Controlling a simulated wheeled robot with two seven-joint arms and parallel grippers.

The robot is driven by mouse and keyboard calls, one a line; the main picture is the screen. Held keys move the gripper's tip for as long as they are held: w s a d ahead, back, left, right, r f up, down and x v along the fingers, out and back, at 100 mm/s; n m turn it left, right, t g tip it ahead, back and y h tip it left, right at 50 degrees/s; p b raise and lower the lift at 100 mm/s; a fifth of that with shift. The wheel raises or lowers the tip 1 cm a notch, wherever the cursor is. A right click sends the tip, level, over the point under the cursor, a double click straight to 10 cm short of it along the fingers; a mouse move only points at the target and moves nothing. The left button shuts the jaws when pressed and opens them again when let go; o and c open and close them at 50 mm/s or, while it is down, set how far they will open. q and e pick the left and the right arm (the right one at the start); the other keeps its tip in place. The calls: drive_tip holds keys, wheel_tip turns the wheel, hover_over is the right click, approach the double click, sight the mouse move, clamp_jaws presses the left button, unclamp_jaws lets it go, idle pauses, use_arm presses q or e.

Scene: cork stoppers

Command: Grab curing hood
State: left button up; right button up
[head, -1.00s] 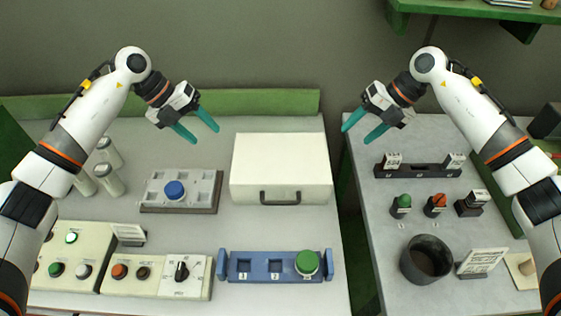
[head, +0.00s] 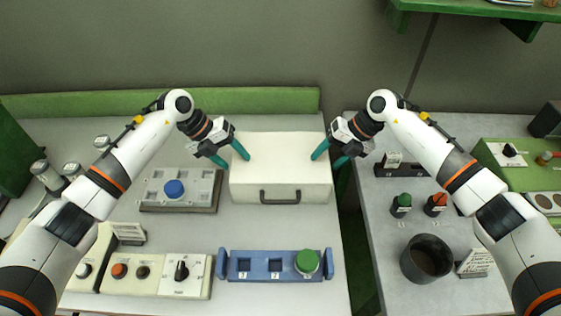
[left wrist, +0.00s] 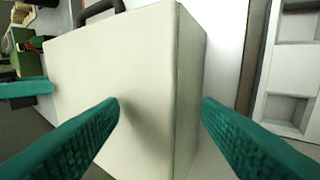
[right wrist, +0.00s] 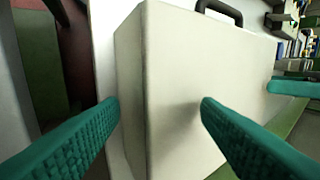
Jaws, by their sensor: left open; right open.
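The curing hood looks like a cream box (head: 281,158) with a dark handle (head: 281,196) on its front, standing on the left table. My left gripper (head: 234,157) is open at the box's left side. In the left wrist view the box (left wrist: 120,60) reaches between the teal fingers (left wrist: 160,115). My right gripper (head: 330,156) is open at the box's right side. In the right wrist view the box (right wrist: 190,80) reaches between the fingers (right wrist: 160,115). I cannot tell whether any finger touches the box.
A grey tray with a blue knob (head: 174,189) stands left of the box. A blue holder (head: 252,266) with a green knob lies in front. A gap separates the tables; the right one bears a dark cup (head: 426,258). A green ledge (head: 80,105) runs behind.

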use_arm(q)
drive_tip(key=shift+c, duration=0.5)
use_arm(e)
drive_tip(key=shift+c, duration=0.5)
use_arm(q)
drive_tip(key=shift+s, duration=0.1)
clamp_jaws()
use_arm(e)
drive_tip(key=shift+s, duration=0.1)
clamp_jaws()
use_arm(q)
drive_tip(key=shift+s+d, duration=0.1)
use_arm(e)
drive_tip(key=shift+s+a, duration=0.1)
